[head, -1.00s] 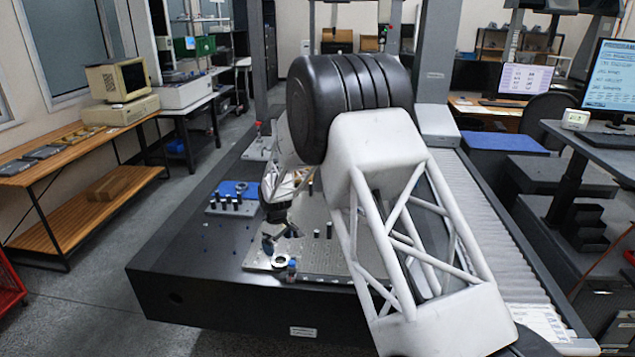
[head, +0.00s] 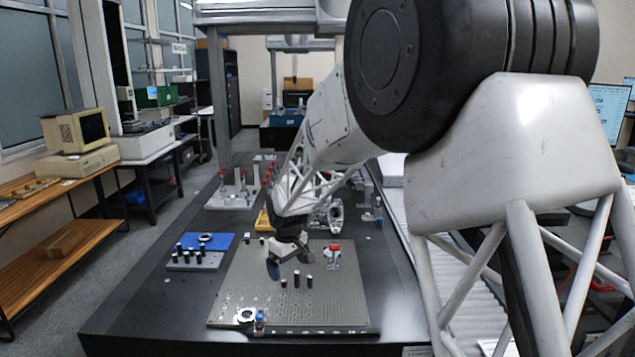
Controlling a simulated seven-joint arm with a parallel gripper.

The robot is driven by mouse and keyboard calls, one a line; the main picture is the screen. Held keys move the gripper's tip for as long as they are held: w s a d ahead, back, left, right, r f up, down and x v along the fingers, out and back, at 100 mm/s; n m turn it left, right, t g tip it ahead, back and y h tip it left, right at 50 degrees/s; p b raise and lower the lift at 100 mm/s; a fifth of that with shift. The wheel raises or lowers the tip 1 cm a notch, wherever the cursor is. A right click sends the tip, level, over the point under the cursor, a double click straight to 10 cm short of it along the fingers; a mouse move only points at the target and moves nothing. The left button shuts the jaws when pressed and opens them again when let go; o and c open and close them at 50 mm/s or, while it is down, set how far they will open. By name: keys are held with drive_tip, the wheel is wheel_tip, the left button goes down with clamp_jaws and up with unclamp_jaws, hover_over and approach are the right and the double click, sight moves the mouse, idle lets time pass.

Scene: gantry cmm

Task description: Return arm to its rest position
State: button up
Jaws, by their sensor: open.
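My gripper (head: 289,259) is open, at the end of my white lattice arm, pointing down over the grey perforated plate (head: 233,290). Its dark fingers have bluish tips, and I see nothing held between them. Several short black pins (head: 296,279) stand on the plate just below and beside the fingers in the picture; I cannot tell the exact height gap. A red-topped clamp (head: 334,256) stands to the right of the gripper. My arm hides part of the table behind it.
At the plate's front left are a pale ring (head: 245,315) and a small blue-capped bottle (head: 260,319). A pin block (head: 195,262) and blue mat (head: 216,240) lie left. Red-topped fixtures (head: 242,190) stand farther back.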

drive_tip(key=s+d+r+m+t, duration=0.1)
drive_tip(key=s+d+r+m, duration=0.1)
drive_tip(key=s+d+r, duration=0.65)
drive_tip(key=s+d+r+m, duration=0.3)
drive_tip(key=s+d+r, duration=0.2)
drive_tip(key=s+d, duration=0.5)
drive_tip(key=s+d+m, duration=0.2)
drive_tip(key=s+d, duration=0.2)
drive_tip(key=s, duration=0.9)
drive_tip(key=s+d+m, duration=0.2)
drive_tip(key=s+d, duration=0.2)
drive_tip(key=s, duration=0.9)
drive_tip(key=shift+f+m+t, duration=0.3)
drive_tip(key=shift+f+t, duration=0.1)
drive_tip(key=shift+f, duration=0.05)
drive_tip(key=shift+w, duration=0.1)
